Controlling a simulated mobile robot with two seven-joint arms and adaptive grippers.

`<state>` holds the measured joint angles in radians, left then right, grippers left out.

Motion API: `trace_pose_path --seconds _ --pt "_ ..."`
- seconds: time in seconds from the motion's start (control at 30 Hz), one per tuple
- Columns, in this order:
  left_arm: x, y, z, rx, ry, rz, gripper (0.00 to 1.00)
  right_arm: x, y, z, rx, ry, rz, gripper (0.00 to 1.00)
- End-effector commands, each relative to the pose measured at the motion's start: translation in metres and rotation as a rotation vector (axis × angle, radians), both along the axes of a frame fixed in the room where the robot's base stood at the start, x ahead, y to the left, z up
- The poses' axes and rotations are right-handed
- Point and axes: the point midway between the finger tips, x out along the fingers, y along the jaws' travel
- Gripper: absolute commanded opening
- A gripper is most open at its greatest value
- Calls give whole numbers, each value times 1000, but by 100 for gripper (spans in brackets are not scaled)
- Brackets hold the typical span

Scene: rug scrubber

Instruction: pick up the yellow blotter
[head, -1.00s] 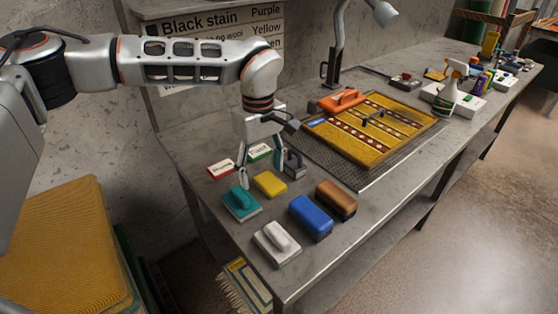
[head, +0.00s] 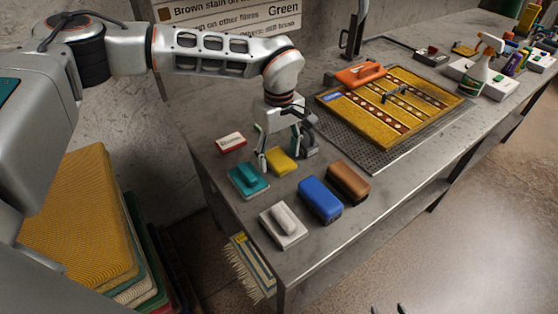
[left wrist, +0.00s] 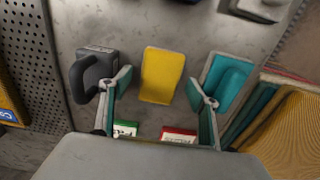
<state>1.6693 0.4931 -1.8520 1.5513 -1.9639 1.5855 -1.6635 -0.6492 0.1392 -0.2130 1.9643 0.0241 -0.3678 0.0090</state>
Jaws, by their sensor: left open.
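The yellow blotter (head: 282,161) is a small flat block on the grey workbench. My left gripper (head: 280,159) points down over it, its fingers open and empty. In the left wrist view the yellow blotter (left wrist: 162,75) lies between the two open fingers (left wrist: 160,82), apart from both. Whether the fingertips reach down to its height is hard to tell. Two dark tips at the bottom edge of the head view look like my right gripper (head: 387,309), mostly cut off.
Close around stand a teal-handled block (head: 248,181), a grey handled weight (left wrist: 92,72), a red-edged label block (head: 231,142) and a green one (left wrist: 125,129). White (head: 283,225), blue (head: 320,201) and brown (head: 348,182) blocks stand nearer. A rug (head: 405,105) lies behind.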

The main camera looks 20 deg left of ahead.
Motion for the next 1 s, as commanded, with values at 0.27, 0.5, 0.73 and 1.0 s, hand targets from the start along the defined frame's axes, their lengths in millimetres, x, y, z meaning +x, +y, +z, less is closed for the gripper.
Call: trace_pose_path --seconds 0.27,0.5,0.73,1.0 --pt "0 0 -2 0 -1 0 56 2 0 2 1 -5 0 40" --pt "0 0 -2 -1 -1 0 25 0 0 -1 0 1 0 40" --pt "0 0 -1 -1 -1 0 25 -1 -1 -3 -2 5 -1 40" --pt "1 0 18 -1 -4 -1 25 -1 -1 -2 -2 5 -1 40"
